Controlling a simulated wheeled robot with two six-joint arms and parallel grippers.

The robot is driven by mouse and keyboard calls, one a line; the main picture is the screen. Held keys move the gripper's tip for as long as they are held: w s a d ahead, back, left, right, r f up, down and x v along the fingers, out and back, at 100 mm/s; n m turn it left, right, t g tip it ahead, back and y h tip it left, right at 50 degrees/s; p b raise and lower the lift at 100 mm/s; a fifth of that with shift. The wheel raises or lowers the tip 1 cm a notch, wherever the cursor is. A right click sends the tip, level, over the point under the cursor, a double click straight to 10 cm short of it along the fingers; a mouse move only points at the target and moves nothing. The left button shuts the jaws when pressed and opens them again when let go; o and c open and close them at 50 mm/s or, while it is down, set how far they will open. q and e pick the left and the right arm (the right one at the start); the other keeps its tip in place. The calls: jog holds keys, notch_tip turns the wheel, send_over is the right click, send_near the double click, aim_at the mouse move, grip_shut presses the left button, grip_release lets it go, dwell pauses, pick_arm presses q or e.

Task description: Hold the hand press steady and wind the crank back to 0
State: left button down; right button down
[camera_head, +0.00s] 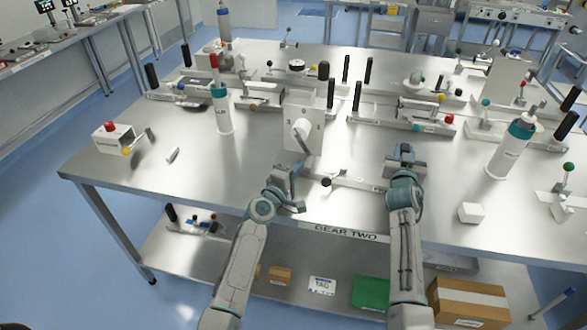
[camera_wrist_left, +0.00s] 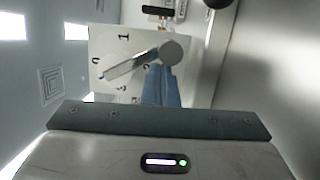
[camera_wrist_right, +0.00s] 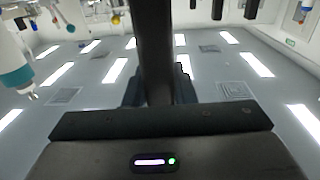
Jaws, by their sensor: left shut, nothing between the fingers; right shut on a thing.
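The hand press is a pale upright box (camera_head: 316,118) with a numbered face at the middle of the table. Its face also shows in the left wrist view (camera_wrist_left: 100,45), with a 1 readable. The crank (camera_head: 300,130) is on that face; its pale arm and round grey end show in the left wrist view (camera_wrist_left: 170,52). My left gripper (camera_head: 292,172) is shut and empty, just in front of the crank; I cannot tell whether it touches. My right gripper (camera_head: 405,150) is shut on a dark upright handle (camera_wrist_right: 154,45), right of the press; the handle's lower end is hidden.
A bar with a black ball (camera_head: 327,182) lies between my arms near the front edge. White-and-teal cylinders stand left (camera_head: 222,115) and right (camera_head: 507,150). A white cube (camera_head: 471,213) is at front right. A red-buttoned box (camera_head: 115,140) is far left. The front-left table is mostly clear.

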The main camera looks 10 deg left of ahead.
pick_arm(q)
jog(key=d+n, duration=0.2)
jog(key=n, duration=0.1)
jog(key=shift+s+d+r+n+t, duration=0.1)
jog(key=shift+d+r+n+t, duration=0.05)
jog(key=shift+r+n+t, duration=0.2)
jog(key=shift+s+d+r+n+t+y, duration=0.1)
jog(key=shift+d+r+n+t+y, duration=0.1)
jog(key=shift+d+r+n, duration=0.5)
jog(key=shift+w+d+r+n+t+y, duration=0.1)
jog(key=shift+d+r+n+t, duration=0.3)
jog(key=shift+n, duration=0.6)
jog(key=shift+s+d+r+n+t+y, duration=0.1)
jog(key=shift+d+r+n, duration=0.2)
jog(key=shift+r+n, duration=0.5)
jog(key=shift+f, duration=0.1)
